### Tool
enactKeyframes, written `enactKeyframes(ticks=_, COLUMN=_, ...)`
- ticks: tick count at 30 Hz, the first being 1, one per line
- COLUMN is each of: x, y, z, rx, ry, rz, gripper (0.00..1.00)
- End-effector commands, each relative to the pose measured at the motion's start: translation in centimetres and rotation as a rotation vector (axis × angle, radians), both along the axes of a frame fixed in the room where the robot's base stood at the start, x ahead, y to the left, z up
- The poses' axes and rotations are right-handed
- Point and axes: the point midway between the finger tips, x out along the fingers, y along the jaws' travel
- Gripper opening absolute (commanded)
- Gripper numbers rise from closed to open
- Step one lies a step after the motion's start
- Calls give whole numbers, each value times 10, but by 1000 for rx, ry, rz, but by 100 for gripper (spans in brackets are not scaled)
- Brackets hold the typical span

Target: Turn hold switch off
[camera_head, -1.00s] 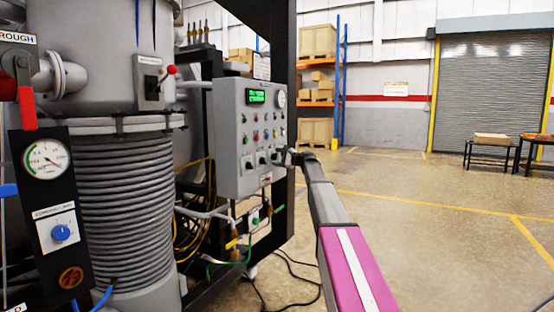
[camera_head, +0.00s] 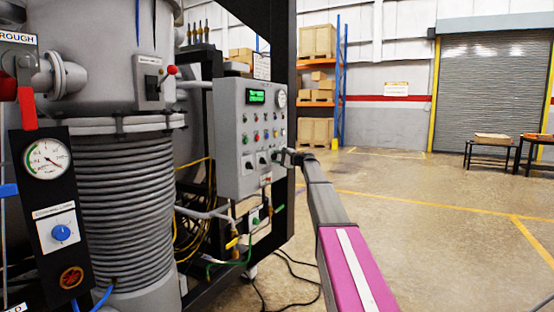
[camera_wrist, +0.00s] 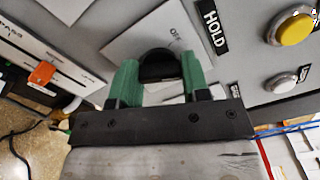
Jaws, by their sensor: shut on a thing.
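The hold switch (camera_wrist: 157,66) is a black rotary knob on a light square plate, beside a black "HOLD" label (camera_wrist: 212,27) in the wrist view. An "OFF" mark shows on the plate near the knob. My gripper (camera_wrist: 157,78) has its two green fingers shut on the knob, one on each side. The knob's pointer is mostly hidden, so I cannot tell its exact setting. In the head view my gripper (camera_head: 283,157) reaches the lower right of the grey control box (camera_head: 228,145). My arm hides the switch there.
A yellow button (camera_wrist: 295,28) and a white button (camera_wrist: 281,83) sit close to the right of the knob in the wrist view. Cables (camera_head: 275,275) hang and lie below the box. The floor (camera_head: 420,220) to the right is open.

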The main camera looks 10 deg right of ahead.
Motion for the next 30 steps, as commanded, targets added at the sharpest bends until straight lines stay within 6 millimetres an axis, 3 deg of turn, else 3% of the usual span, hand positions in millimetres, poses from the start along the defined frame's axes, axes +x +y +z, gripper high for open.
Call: enactKeyframes(ticks=30, x=0, y=0, z=-1, rx=-493, ry=-676, rz=2, gripper=19)
